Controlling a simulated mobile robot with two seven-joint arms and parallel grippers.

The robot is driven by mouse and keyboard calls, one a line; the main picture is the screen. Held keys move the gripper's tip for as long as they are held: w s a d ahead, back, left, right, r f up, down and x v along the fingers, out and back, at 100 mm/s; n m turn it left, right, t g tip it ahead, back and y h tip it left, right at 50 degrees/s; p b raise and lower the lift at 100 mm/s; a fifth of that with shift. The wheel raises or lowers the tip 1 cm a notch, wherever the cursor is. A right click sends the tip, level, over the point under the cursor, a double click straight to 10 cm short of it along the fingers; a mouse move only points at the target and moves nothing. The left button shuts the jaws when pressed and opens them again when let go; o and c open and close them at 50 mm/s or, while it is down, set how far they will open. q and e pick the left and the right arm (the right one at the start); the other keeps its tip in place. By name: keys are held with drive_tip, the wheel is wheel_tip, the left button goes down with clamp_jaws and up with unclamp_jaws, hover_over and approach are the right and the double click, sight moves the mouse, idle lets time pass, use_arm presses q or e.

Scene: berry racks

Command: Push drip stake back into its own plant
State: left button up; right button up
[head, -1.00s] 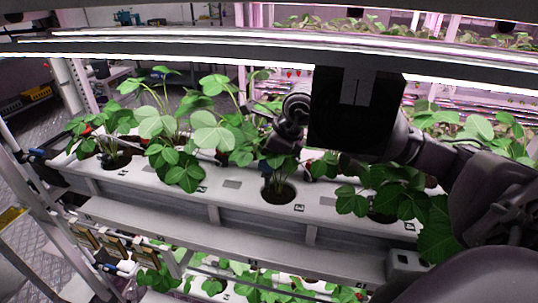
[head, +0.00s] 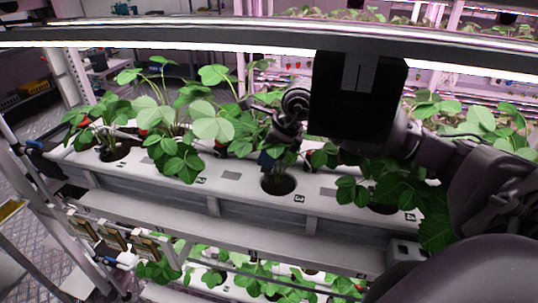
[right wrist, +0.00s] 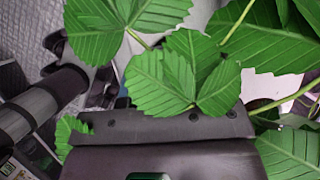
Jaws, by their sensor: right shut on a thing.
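The strawberry plant in the hole marked 3 (head: 283,165) stands in the white gutter (head: 237,190), its stems rising from the dark opening. My right gripper (head: 268,158) reaches in from the right and points down among this plant's leaves, just above and behind the hole. It is shut, and leaves hide most of its fingertips. I take the thing held to be the drip stake, but the stake cannot be made out. In the right wrist view, green leaves (right wrist: 165,75) cover the fingertips. My left gripper is not in view.
Neighbouring plants stand close on both sides, one at the left (head: 172,145) and one at the hole marked 4 (head: 385,185), partly under my right arm. A light bar (head: 180,35) crosses above. A lower shelf with more plants (head: 210,278) lies below.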

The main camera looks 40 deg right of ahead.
idle(0.8)
drive_tip(key=shift+f+b, duration=0.2)
drive_tip(key=shift+b, duration=0.2)
idle(0.5)
drive_tip(key=shift+f, duration=0.15)
drive_tip(key=shift+f+b, duration=0.2)
drive_tip(key=shift+b, duration=0.15)
idle(0.4)
idle(0.3)
